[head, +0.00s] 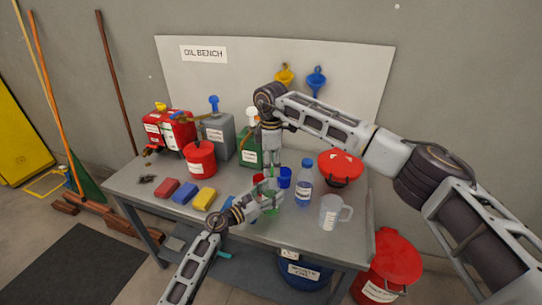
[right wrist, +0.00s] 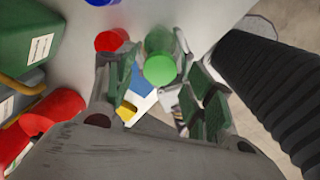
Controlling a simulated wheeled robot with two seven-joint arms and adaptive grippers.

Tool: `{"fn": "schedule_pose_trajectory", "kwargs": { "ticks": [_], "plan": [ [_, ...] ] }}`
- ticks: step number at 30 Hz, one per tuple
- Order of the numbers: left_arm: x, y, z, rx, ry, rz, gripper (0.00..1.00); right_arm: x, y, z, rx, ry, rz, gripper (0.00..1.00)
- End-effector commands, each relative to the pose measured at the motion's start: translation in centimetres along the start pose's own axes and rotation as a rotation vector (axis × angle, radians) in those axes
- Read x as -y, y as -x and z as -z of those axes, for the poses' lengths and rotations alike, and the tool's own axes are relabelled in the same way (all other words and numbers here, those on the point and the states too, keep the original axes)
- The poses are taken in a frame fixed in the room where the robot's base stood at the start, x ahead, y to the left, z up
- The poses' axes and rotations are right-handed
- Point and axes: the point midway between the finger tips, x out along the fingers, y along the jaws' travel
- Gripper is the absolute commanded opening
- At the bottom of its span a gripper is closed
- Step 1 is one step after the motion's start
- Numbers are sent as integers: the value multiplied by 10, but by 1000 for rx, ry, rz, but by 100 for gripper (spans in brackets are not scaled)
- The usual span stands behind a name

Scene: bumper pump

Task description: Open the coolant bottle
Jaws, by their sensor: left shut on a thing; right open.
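In the head view, my left gripper (head: 262,200) is shut on a small item with green parts, low over the front middle of the bench. I take this item to be the coolant bottle; the fingers hide most of it and no label is readable. In the right wrist view, a round green cap (right wrist: 158,68) faces the camera. My right gripper (head: 273,170) points down above the left one. Its green-padded fingers are open and stand apart on both sides of the cap in the right wrist view. I cannot tell whether they touch it.
Several cans (head: 200,158) stand behind.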

Motion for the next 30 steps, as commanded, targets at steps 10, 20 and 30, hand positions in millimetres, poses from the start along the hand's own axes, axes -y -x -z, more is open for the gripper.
{"fn": "schedule_pose_trajectory", "kwargs": {
  "ticks": [10, 20, 30],
  "plan": [
    [0, 0, 0, 0, 0, 0, 0, 0, -19, 0, 0, 0, -1, 54],
    [0, 0, 0, 0, 0, 0, 0, 0, -19, 0, 0, 0, -1, 45],
    [0, 0, 0, 0, 0, 0, 0, 0, -19, 0, 0, 0, -1, 5]
  ]
}}
